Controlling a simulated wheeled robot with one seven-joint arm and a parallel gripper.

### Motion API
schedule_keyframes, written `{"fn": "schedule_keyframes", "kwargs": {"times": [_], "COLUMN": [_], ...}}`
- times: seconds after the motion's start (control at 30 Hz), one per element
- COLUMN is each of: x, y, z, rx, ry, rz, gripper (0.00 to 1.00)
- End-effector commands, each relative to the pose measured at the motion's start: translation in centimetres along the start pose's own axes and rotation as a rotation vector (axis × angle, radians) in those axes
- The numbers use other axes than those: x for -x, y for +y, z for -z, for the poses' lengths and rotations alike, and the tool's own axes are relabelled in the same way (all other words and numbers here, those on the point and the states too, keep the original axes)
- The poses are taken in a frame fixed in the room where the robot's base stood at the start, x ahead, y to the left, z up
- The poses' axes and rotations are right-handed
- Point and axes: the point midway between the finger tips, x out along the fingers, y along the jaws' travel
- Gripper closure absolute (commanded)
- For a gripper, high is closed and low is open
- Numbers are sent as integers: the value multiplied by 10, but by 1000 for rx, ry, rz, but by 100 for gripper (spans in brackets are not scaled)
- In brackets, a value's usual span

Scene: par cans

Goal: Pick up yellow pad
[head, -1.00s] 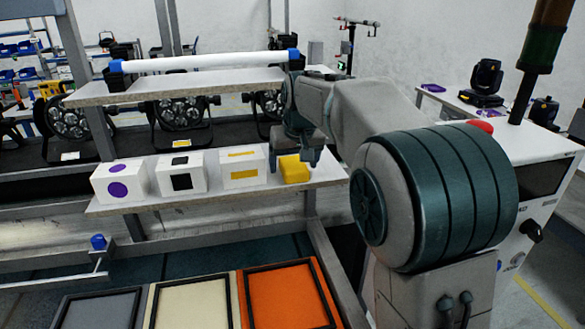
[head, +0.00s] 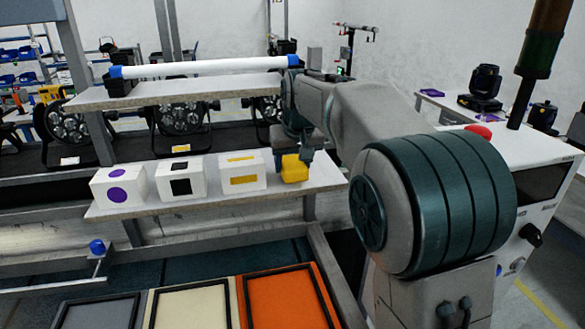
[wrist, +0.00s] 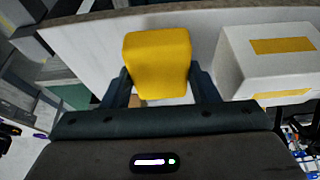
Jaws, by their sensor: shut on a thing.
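The yellow pad (head: 294,168) is a small yellow block at the right end of the lower shelf (head: 225,203). My gripper (head: 306,152) reaches it from the right and above in the head view. In the wrist view the yellow pad (wrist: 158,64) sits between the two dark fingers of my gripper (wrist: 160,88), which are shut on its sides. Whether its underside still touches the shelf is hard to tell.
A white box with yellow markings (head: 239,174) stands just left of the pad. White boxes with black squares (head: 181,178) and purple circles (head: 119,187) stand farther left. An upper shelf (head: 175,91) with a white tube hangs above. Framed grey, cream and orange panels (head: 285,299) lie below.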

Motion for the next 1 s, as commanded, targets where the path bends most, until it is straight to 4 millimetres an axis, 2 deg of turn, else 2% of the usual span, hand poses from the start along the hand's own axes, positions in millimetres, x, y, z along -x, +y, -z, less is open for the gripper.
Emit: {"fn": "schedule_keyframes", "kwargs": {"times": [0.13, 0.4, 0.6, 0.8, 1.0], "x": [24, 66, 91, 103, 105], "y": [0, 59, 91, 105, 108], "z": [11, 1, -4, -7, -7], "rx": [0, -6, -3, -1, 0], "ry": [5, 4, 3, 1, 0], "rz": [0, -3, -1, -1, 0], "gripper": [68, 68, 68, 68, 68]}}
